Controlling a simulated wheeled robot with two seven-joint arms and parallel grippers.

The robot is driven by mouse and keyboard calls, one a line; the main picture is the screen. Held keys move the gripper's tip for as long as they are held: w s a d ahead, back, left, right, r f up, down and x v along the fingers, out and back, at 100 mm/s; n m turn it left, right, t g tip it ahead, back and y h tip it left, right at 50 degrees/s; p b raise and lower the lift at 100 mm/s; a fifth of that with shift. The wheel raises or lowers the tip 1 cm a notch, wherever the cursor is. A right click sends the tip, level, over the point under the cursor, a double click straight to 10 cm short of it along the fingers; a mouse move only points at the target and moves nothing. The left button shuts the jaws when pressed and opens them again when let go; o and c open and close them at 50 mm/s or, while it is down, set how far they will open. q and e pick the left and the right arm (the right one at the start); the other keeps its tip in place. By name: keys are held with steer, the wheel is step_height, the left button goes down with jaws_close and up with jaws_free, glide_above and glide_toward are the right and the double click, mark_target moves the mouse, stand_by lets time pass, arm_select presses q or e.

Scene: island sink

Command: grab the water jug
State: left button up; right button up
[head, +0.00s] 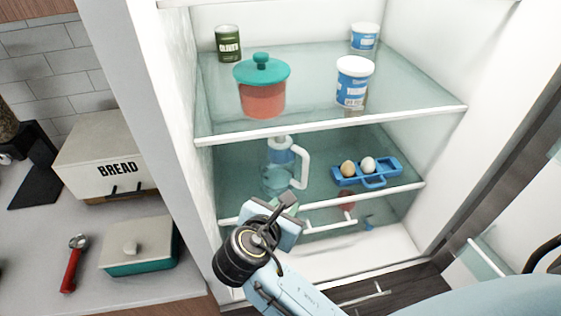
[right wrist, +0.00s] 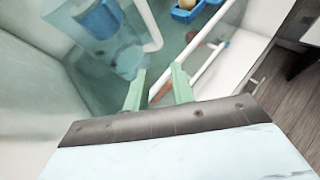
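The water jug (head: 279,176) stands on the middle glass shelf of the open fridge. It is clear with a blue and white top, and its white handle (head: 302,166) faces right. In the right wrist view the jug (right wrist: 108,35) is at the upper left, with its handle (right wrist: 150,24) to its right. My right gripper (head: 291,203) is in front of and below the jug, near the shelf's front edge. In the right wrist view its two green fingers (right wrist: 159,84) are apart with nothing held between them. My left gripper is not in view.
A blue egg holder (head: 372,181) with two eggs sits right of the jug. The upper shelf (head: 315,95) holds a red canister with a teal lid (head: 262,96), tubs and a can. A white rail (head: 330,202) runs along the front of the jug's shelf. The counter is at left.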

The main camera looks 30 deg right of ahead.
mark_target(304, 175)
steer(key=shift+n+h, duration=0.6)
steer(key=shift+h, duration=0.1)
steer(key=w+d, duration=0.2)
steer(key=w+d+r, duration=0.1)
steer(key=w+d, duration=0.1)
steer(key=d, duration=0.1)
steer(key=shift+w+d+r, duration=0.1)
steer(key=shift+w+d, duration=0.1)
steer(key=shift+d, duration=0.1)
steer(key=x, duration=0.5)
steer(key=shift+w+d+f, duration=0.1)
steer(key=shift+w+f, duration=0.2)
steer(key=shift+w, duration=0.05)
jaws_close()
steer(key=shift+r, duration=0.1)
